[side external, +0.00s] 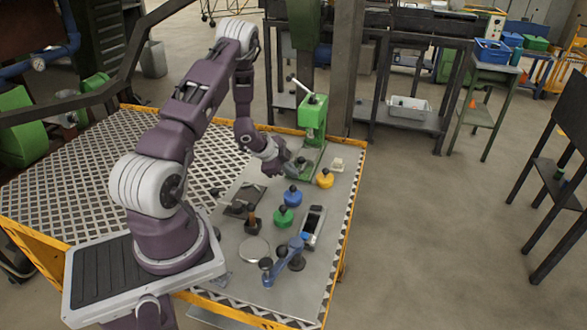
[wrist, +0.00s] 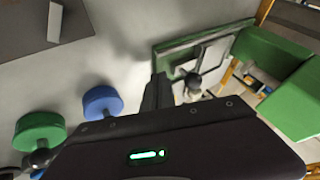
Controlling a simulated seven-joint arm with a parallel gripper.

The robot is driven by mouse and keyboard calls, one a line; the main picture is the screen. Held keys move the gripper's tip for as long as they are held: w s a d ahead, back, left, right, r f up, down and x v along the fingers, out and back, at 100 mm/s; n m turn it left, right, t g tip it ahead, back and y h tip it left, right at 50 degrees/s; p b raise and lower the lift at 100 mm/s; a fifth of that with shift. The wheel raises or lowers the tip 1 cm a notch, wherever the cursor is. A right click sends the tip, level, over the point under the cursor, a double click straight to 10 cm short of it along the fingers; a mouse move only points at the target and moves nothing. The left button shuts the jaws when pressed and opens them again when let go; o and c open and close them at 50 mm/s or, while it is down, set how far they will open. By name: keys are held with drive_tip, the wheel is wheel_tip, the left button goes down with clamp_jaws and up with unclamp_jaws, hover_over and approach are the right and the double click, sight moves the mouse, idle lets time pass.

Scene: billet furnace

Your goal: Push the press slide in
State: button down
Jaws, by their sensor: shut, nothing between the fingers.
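The green press (side external: 313,118) stands at the back of the work table, with a lever at its top left. In the wrist view its green base (wrist: 178,43) carries a pale slide plate (wrist: 212,58) with a dark rounded knob (wrist: 194,80) at the near end. My gripper (side external: 286,166) is low in front of the press, on its left side. In the wrist view my shut fingers (wrist: 158,88) point toward the base, just left of the knob. They hold nothing. I cannot tell whether they touch the knob or slide.
A blue knobbed weight (side external: 292,197), a green one (side external: 284,217) and a yellow one (side external: 325,179) stand near the press. A small cream block (side external: 337,164) is to its right. A dark plate (side external: 246,195) and several tools lie farther forward.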

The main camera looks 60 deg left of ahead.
sight(298, 160)
drive_tip(key=shift+w+a, duration=0.6)
drive_tip(key=shift+a, duration=0.05)
drive_tip(key=shift+w+a, duration=1.15)
drive_tip(key=shift+w, duration=0.1)
drive_tip(key=shift+w+a+r, duration=0.1)
drive_tip(key=shift+w+a, duration=0.15)
drive_tip(key=shift+a, duration=0.05)
